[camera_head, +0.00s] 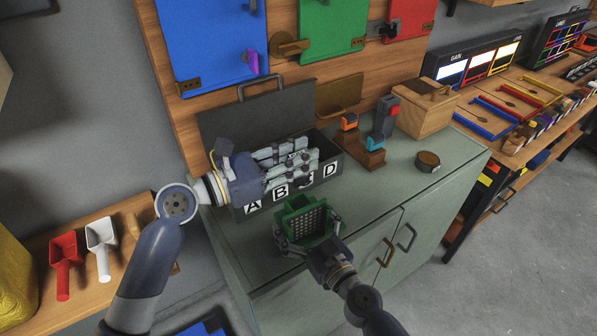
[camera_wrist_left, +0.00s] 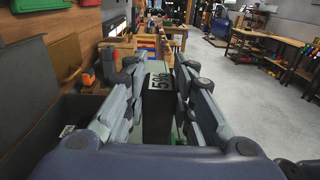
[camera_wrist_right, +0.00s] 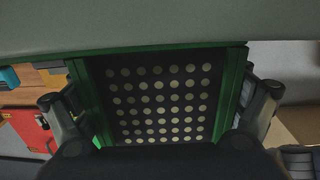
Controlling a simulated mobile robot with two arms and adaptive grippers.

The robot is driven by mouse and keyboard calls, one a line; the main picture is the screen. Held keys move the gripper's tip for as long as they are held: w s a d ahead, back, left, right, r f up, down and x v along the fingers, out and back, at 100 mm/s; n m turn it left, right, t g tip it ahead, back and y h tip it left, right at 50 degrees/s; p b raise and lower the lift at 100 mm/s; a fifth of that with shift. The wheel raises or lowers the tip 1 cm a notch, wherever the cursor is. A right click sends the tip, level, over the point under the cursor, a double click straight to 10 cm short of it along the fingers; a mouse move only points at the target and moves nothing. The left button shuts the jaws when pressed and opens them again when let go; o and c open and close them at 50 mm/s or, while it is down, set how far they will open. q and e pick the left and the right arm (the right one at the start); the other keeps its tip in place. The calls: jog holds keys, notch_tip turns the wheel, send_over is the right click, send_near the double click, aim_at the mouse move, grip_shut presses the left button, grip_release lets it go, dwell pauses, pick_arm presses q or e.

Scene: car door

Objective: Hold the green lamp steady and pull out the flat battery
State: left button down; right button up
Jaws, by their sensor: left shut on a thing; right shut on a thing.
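The green lamp (camera_head: 299,204) is a green box with a dark face of pale dots, at the front of the grey-green cabinet top. My right gripper (camera_head: 309,229) is shut around its two sides. In the right wrist view the lamp (camera_wrist_right: 158,108) fills the space between the fingers. My left gripper (camera_head: 302,162) is over the lettered case, behind and apart from the lamp. In the left wrist view it is shut on a dark flat block, the battery (camera_wrist_left: 157,115), with a pale number label. The fingers hide most of the battery in the head view.
The open dark case (camera_head: 326,184) has compartments lettered A, B and D; one letter is hidden. A wooden stand with orange and blue pieces (camera_head: 368,158), a round puck (camera_head: 428,161) and a wooden box (camera_head: 426,108) stand right. The cabinet top (camera_head: 392,190) is clear right of the lamp.

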pick_arm(q)
jog(key=shift+r, duration=0.4)
pick_arm(e)
jog(key=o, duration=1.1)
jog(key=v, duration=1.2)
pick_arm(q)
jog(key=shift+f, duration=0.1)
pick_arm(e)
jog(key=shift+f, duration=0.1)
